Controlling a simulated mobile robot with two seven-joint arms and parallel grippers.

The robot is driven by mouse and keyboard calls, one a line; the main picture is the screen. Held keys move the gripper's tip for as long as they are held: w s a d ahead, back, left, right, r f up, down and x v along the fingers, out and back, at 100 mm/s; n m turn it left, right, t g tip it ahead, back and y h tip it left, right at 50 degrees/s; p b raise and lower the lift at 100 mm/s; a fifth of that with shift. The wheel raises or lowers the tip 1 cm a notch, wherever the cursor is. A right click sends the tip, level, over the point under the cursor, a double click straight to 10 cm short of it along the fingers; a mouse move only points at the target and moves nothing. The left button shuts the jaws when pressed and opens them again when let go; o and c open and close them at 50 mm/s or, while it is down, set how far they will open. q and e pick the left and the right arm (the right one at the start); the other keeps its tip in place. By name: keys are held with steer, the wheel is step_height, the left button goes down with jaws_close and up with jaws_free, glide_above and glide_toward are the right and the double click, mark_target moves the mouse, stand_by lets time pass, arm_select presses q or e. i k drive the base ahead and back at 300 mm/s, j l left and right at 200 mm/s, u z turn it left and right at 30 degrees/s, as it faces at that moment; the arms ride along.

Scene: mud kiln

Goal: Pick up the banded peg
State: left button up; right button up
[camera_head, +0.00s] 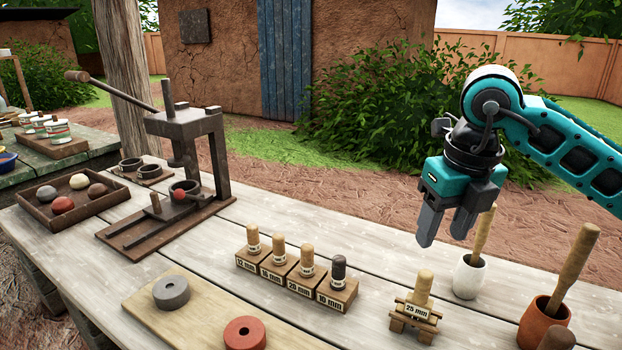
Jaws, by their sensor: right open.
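Several wooden pegs stand upright in a row of labelled blocks (297,281) on the table. Three are light brown: a left peg (252,234), a middle peg (279,244) and a third peg (307,255). The fourth is a dark peg (338,264). Pale bands seem to show low on these pegs; I cannot tell which one is the banded peg. A separate light peg (424,284) stands in a small stand marked 25 mm (417,312). My right gripper (445,229) is open and empty, fingers down, above the table and apart from the pegs. My left gripper is out of view.
A board (195,312) with a grey ring (171,292) and a red ring (245,333) lies in front. A white mortar (468,279) and a terracotta mortar (545,321) with pestles stand at right.

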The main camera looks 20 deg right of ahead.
mark_target(279, 259)
steer(key=k+j, duration=0.75)
steer(key=j, duration=0.25)
